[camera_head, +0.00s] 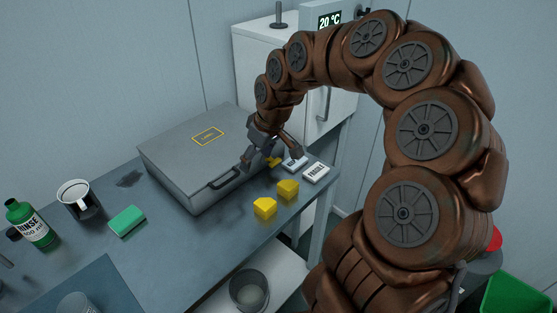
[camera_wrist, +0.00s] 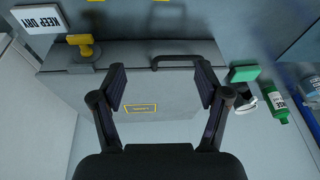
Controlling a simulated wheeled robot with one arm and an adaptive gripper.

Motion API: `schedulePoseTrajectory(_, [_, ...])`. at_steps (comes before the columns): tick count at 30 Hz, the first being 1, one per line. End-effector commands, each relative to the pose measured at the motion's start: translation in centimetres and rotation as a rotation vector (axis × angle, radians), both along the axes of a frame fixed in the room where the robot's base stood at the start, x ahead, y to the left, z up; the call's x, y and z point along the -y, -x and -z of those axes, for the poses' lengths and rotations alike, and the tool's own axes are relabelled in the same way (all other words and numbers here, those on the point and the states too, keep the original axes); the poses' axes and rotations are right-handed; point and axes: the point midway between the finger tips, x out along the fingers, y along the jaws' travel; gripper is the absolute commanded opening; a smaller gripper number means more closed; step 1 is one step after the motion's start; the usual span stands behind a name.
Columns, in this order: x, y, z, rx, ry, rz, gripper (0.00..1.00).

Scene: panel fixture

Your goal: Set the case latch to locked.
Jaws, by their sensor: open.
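The grey case (camera_head: 180,150) lies closed on the bench, with a dark handle (camera_head: 225,179) on its front side. The handle also shows in the wrist view (camera_wrist: 180,58), at the case's far edge. My gripper (camera_head: 271,160) is open and empty above the case's front right part. In the wrist view its fingers (camera_wrist: 160,76) are apart, with the latch outside them to the left.
A green sponge (camera_head: 127,221), a mug (camera_head: 79,199) and a green bottle (camera_head: 31,224) stand left. A white cabinet (camera_head: 265,70) is behind the bench.

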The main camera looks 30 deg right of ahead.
Motion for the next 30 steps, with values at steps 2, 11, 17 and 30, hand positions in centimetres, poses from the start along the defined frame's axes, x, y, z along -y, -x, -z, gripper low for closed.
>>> schedulePoseTrajectory(2, [3.3, -2.0, 1.3, 0.031, -0.002, 0.024, 0.75])
schedulePoseTrajectory(11, [11.9, -5.0, 4.8, 0.099, 0.026, 0.086, 0.75])
schedulePoseTrajectory(17, [13.0, -5.3, 5.5, 0.105, 0.035, 0.092, 0.75])
schedulePoseTrajectory(30, [12.6, -6.8, 9.4, 0.101, 0.032, 0.092, 0.75])
